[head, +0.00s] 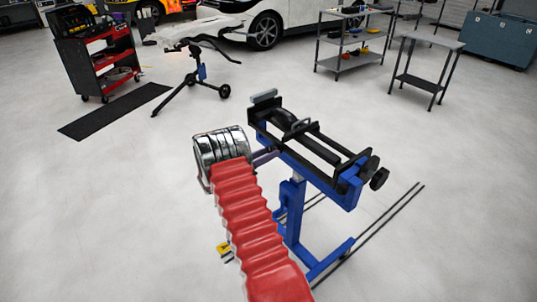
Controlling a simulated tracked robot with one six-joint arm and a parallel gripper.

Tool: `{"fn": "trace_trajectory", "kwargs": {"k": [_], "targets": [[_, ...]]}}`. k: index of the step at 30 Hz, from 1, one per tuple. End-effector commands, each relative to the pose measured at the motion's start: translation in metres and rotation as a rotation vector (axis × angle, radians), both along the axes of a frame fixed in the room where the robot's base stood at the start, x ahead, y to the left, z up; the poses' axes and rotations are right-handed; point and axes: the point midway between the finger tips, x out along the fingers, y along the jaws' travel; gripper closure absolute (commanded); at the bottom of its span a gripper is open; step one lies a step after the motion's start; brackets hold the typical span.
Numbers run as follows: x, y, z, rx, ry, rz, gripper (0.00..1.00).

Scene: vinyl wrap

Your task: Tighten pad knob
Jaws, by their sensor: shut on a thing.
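The blue and black stand (317,172) is right of the middle in the head view, with a long black roller and black pads on its upper frame. Two round black knobs (379,179) show at its right end. My gripper (266,156) is at the stand's left side, just past the silver wrist of my red-sleeved arm. It is shut on a small part there, which looks like the pad knob. That knob and the fingertips are mostly hidden by my wrist and the frame.
The stand's blue legs and dark rails (385,222) spread on the floor to the right. A small yellow thing (223,249) lies left of my arm. A tripod stand (197,76), red tool cart (107,60), shelf (352,45) and table (432,42) stand farther back. The floor between is clear.

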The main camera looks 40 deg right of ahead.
Motion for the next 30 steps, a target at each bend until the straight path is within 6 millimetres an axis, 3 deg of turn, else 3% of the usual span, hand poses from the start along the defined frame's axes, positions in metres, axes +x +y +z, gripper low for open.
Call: {"fn": "trace_trajectory", "kwargs": {"k": [12, 29, 30], "targets": [[0.0017, 0.0022, -0.0057, -0.019, -0.252, 0.004, 0.85], [0.0018, 0.0016, -0.0054, -0.024, -0.297, 0.004, 0.85], [0.0019, 0.0016, -0.0053, -0.024, -0.297, 0.004, 0.61]]}}
